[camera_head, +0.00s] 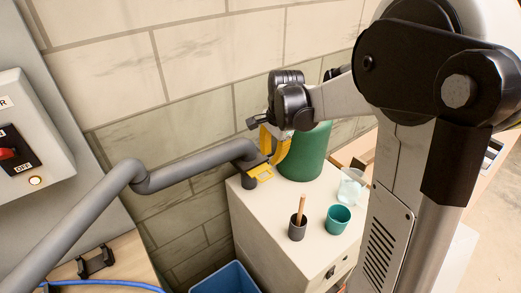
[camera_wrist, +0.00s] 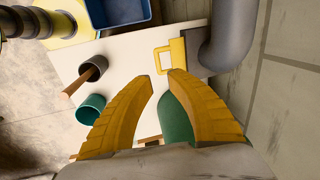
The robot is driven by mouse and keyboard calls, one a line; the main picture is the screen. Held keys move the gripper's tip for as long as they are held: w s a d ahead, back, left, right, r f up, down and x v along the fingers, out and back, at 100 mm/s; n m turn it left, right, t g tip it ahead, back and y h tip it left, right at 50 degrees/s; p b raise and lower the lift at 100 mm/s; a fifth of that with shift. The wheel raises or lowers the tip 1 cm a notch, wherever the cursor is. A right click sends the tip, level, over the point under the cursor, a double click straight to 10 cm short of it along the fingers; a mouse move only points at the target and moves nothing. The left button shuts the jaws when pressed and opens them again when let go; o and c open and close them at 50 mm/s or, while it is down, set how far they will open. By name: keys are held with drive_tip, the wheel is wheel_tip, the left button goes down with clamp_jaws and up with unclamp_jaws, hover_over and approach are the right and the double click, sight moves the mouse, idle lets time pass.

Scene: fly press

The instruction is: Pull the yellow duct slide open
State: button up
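The yellow duct slide (camera_head: 261,173) is a flat plate with a rectangular loop handle. It sits at the lower end of the grey duct pipe (camera_head: 195,163), over the white cabinet top. In the wrist view the slide's handle (camera_wrist: 161,58) lies just beyond my fingertips, beside the pipe (camera_wrist: 229,42). My gripper (camera_head: 273,157) has two curved yellow fingers pointing down over the slide. In the wrist view my gripper (camera_wrist: 165,80) is partly open, with a narrow empty gap between its tips. The right fingertip overlaps the slide's edge in that view; I cannot tell whether they touch.
A green cylinder (camera_head: 306,153) stands close behind my fingers. A dark cup with a wooden handle (camera_head: 298,227), a teal cup (camera_head: 338,219) and a clear vessel (camera_head: 351,187) stand on the white cabinet (camera_head: 264,221). A blue bin (camera_head: 226,279) is below, and a block wall is behind.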

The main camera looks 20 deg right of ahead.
sight(266, 178)
drive_tip(key=f, duration=0.3)
drive_tip(key=f+b, duration=0.1)
drive_tip(key=f, duration=0.3)
drive_tip(key=w+f+b, duration=0.1)
drive_tip(key=f, duration=0.2)
drive_tip(key=shift+w+a+f, duration=0.1)
drive_tip(key=shift+a+f, duration=0.05)
drive_tip(key=shift+a, duration=0.2)
drive_tip(key=shift+c, duration=0.4)
clamp_jaws()
